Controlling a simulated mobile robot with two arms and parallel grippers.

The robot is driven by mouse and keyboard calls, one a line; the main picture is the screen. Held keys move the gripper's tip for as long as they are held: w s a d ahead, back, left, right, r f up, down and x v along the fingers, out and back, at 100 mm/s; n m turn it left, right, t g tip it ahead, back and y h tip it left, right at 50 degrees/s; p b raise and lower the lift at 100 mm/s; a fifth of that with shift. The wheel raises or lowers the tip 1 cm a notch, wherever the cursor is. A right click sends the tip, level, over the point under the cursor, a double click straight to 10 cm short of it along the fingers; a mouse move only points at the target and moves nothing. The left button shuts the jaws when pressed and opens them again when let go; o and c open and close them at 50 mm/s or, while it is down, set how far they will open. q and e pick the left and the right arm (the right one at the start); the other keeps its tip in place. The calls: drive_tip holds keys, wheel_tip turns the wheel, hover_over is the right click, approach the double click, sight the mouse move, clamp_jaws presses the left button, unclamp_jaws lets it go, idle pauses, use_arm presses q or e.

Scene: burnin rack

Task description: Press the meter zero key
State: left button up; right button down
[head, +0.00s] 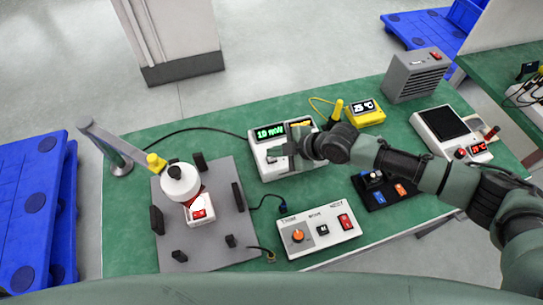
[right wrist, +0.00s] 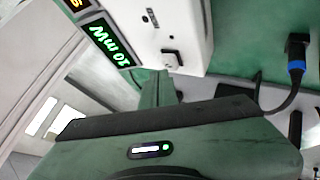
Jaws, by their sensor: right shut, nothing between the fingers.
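The meter (head: 268,171) is a white box near the middle of the green table, with a green lit display (head: 269,132) reading about 10 mW. It also shows at the top of the right wrist view (right wrist: 188,25), with a small grey key-like part (right wrist: 171,60) on its face. I cannot read a label on that part. My right gripper (head: 284,153) is shut and empty, over the front of the meter. It hides part of the meter's face, and I cannot tell whether the fingertips touch it. My left gripper is not in view.
A control box (head: 319,232) with an orange knob stands in front. A grey plate (head: 230,240) bearing a white round device is at the left. A yellow 25 °C unit (head: 364,113), a grey vented box (head: 416,76) and a hot plate (head: 444,126) stand to the right.

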sight(276, 159)
drive_tip(key=shift+f+b, duration=0.45)
drive_tip(key=shift+f, duration=0.1)
drive_tip(key=shift+r, duration=0.1)
idle(0.5)
drive_tip(key=shift+r+p, duration=0.7)
drive_tip(key=shift+r, duration=0.15)
wheel_tip(276, 159, up, 5)
drive_tip(key=p, duration=0.4)
drive_tip(key=shift+d, duration=0.15)
idle(0.6)
